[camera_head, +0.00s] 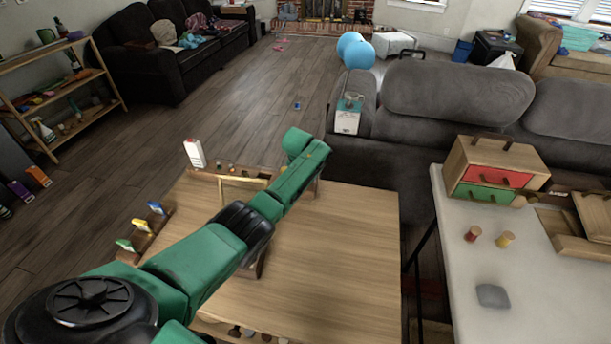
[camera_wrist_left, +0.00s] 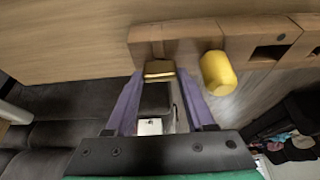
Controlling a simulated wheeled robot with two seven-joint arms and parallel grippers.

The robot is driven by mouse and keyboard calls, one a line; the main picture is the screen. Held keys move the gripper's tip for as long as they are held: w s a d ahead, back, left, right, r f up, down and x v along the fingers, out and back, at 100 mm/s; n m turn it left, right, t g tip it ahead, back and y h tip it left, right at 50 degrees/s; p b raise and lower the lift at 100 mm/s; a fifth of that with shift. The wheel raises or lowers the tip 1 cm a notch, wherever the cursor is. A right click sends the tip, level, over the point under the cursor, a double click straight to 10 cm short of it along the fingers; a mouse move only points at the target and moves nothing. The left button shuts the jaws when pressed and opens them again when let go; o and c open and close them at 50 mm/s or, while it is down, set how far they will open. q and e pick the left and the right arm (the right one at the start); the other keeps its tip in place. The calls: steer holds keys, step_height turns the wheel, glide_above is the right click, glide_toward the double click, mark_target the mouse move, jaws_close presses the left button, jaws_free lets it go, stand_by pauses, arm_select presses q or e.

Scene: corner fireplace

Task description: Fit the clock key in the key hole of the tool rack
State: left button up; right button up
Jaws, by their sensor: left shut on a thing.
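In the left wrist view, my left gripper (camera_wrist_left: 158,76) has its two purple fingers shut on a small brass-brown piece, which I take to be the clock key (camera_wrist_left: 160,67). The wooden tool rack (camera_wrist_left: 200,36) runs across the top right of that view, with dark square openings in it. The held key is right at the rack's left end; I cannot tell whether it is in a hole or only in front of it. A yellow cylinder (camera_wrist_left: 217,73) sits at the rack, just right of the gripper. In the head view my green arm hides the left gripper's fingers. My right gripper is not in view.
The wooden table (camera_head: 345,235) is largely bare on its right side. A small rack with colored pieces (camera_head: 145,228) stands at its left edge, and a white box (camera_head: 194,153) at its back. A grey sofa (camera_head: 430,130) and a white table (camera_head: 465,255) stand to the right.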

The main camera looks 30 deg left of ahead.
arm_select(q)
steer(key=shift+f, duration=0.15)
steer(key=o, duration=1.3)
steer(key=shift+s+r, duration=0.15)
steer(key=shift+r, duration=0.2)
steer(key=p+v, duration=0.2)
steer(key=v, duration=0.3)
steer(key=shift+r, duration=0.2)
steer(key=v, duration=0.8)
steer(key=shift+s+r, duration=0.15)
steer(key=shift+s, duration=0.1)
